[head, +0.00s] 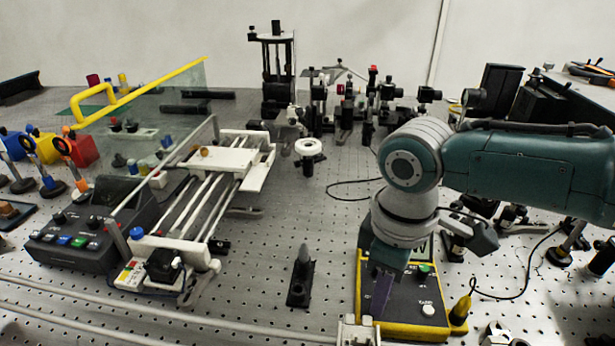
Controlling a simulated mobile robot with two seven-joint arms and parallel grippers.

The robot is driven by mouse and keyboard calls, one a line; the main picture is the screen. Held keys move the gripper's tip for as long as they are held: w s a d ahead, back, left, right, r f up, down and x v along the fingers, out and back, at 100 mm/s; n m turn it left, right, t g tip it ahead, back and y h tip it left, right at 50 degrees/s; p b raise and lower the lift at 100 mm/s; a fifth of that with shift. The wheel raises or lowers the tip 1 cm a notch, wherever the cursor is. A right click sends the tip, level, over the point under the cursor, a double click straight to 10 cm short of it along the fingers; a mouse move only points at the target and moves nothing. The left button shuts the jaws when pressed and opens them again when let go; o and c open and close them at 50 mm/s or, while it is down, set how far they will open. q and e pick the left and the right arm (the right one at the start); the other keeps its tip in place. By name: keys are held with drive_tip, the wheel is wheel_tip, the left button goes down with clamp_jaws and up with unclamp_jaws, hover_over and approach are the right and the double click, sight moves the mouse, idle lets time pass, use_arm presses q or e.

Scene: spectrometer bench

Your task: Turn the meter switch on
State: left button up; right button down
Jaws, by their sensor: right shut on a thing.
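The meter (405,319) is a dark box with a yellow frame at the front right. A green button (424,270) and a white round knob (428,309) show on its panel. My right gripper (381,312) points down over the left part of this panel, with its fingers at the panel. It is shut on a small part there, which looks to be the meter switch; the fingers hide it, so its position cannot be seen. The arm and wrist also cover the meter's back part. My left gripper is not in view.
A yellow probe (460,311) stands at the meter's right side. A small black post mount (301,280) stands left of the meter. A white rail stage (215,185) and a dark control box (80,240) are at the left. Optic mounts (373,100) crowd the back.

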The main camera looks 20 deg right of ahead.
drive_tip(key=m+p, duration=0.1)
drive_tip(key=m, duration=0.2)
drive_tip(key=shift+r+p, duration=0.1)
drive_tip(key=shift+p, duration=0.25)
drive_tip(key=shift+m+p, duration=0.3)
drive_tip(key=shift+m, duration=0.4)
drive_tip(key=c, duration=0.8)
unclamp_jaws()
drive_tip(key=shift+o, duration=0.2)
